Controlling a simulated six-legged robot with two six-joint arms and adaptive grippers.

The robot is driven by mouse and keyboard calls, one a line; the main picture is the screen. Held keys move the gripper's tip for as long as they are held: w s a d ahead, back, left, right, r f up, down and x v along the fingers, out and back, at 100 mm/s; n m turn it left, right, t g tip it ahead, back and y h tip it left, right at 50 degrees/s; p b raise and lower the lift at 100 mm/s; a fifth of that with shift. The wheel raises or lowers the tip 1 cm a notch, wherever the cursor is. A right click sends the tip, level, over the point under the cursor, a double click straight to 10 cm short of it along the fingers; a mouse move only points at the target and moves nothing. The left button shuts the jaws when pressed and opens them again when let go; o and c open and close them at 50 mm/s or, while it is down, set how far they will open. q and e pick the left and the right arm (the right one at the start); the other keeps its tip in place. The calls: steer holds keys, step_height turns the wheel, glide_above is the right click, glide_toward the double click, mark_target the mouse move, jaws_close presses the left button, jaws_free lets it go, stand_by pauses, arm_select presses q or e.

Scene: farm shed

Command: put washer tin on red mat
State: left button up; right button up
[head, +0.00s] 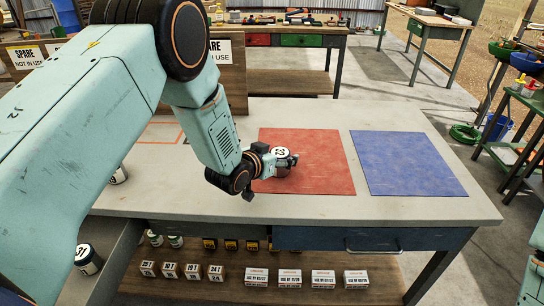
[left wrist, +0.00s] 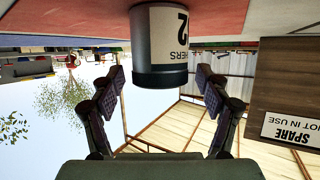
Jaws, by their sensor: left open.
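The washer tin (head: 281,158), with a number on its pale lid, stands on the red mat (head: 315,165) near the mat's left side. My left gripper (head: 272,166) is at the tin, partly hiding it in the head view. Its fingers (left wrist: 160,78) are spread apart, one to each side of the tin, with visible gaps. My right gripper is not in view.
A blue mat (head: 408,163) lies to the right of the red mat. Another tin (head: 118,175) is at the left, and a tin marked 31 (head: 88,258) is lower left. A "SPARE" board (head: 225,75) stands at the bench's back. Small boxes (head: 290,278) line the shelf below.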

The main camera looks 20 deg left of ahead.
arm_select(q)
steer(key=v, duration=1.2)
steer(key=shift+p, duration=0.45)
steer(key=shift+s, duration=0.1)
